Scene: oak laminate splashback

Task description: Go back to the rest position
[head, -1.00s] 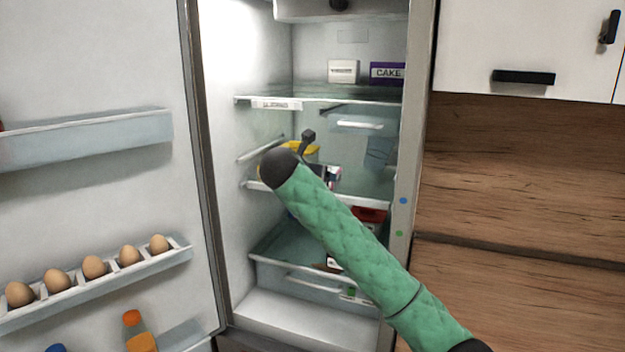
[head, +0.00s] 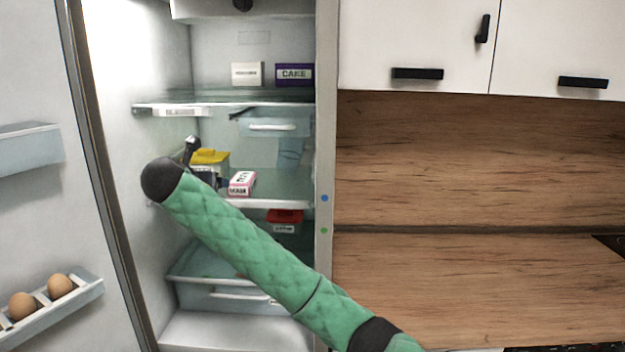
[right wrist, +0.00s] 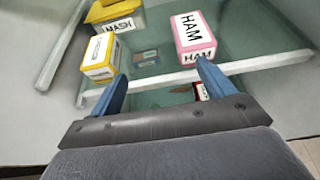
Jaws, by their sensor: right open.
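My right arm, in a green quilted sleeve, crosses the head view from lower right into the open fridge (head: 325,120). My right gripper shows in the right wrist view (right wrist: 162,82) with its two blue fingers spread and nothing between them. The fingertips are at the front edge of the fridge's middle shelf (right wrist: 150,95). A pink-and-white HAM box (right wrist: 193,37) stands just beyond the right finger; it also shows in the head view (head: 242,184). A yellow-and-white box (right wrist: 101,57) stands just beyond the left finger. My left gripper is not in view.
A yellow-lidded container (head: 209,157) stands farther back on that shelf. A white box (head: 247,73) and a purple CAKE box (head: 294,74) are on the shelf above. The open fridge door (head: 35,215) holding eggs (head: 60,286) is at left. Wall cabinets (head: 415,40) are at right.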

